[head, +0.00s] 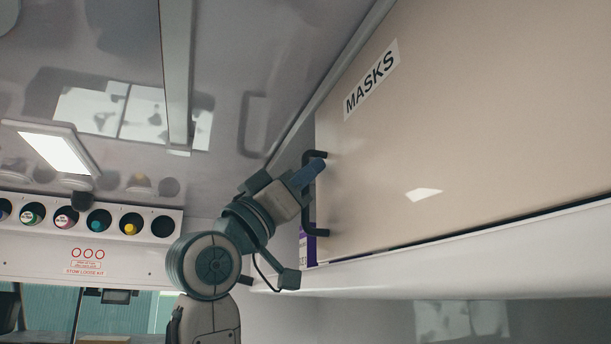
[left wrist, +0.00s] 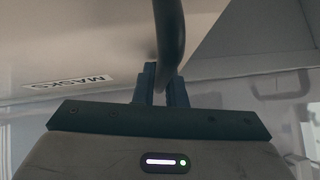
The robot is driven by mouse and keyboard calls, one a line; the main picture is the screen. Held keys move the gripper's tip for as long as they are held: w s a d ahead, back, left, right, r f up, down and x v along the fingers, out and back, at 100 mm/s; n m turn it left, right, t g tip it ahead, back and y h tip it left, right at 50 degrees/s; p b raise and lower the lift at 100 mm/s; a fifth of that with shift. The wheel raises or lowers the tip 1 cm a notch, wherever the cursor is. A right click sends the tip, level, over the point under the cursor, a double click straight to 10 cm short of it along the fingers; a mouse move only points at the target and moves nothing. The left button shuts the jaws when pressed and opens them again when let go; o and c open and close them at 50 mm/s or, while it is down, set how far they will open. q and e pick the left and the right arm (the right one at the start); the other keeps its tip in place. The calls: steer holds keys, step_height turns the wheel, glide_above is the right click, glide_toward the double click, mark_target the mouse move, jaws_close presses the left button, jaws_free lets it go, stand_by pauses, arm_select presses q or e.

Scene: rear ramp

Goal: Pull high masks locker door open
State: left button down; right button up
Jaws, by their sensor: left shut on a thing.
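The masks locker door (head: 470,130) is a large beige panel at the upper right of the head view, with a "MASKS" label (head: 371,79). It stands a little ajar at its left edge, where a purple box (head: 308,249) shows in the gap. A dark bar handle (head: 309,212) is on the door near that edge. My left gripper (head: 312,174) is shut on the handle near its upper end. In the left wrist view the fingers (left wrist: 160,84) close around the dark handle bar (left wrist: 168,40), and the label (left wrist: 68,83) shows upside down. My right gripper is not in view.
A white shelf edge (head: 450,265) runs below the door. At the left, a rack (head: 90,225) holds several round coloured items above a "STOW LOOSE KIT" sign. A lit ceiling panel (head: 55,150) and a ceiling rail (head: 177,75) are overhead.

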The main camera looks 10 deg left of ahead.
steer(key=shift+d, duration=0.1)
arm_select(q)
steer(key=c, duration=1.8)
jaws_free()
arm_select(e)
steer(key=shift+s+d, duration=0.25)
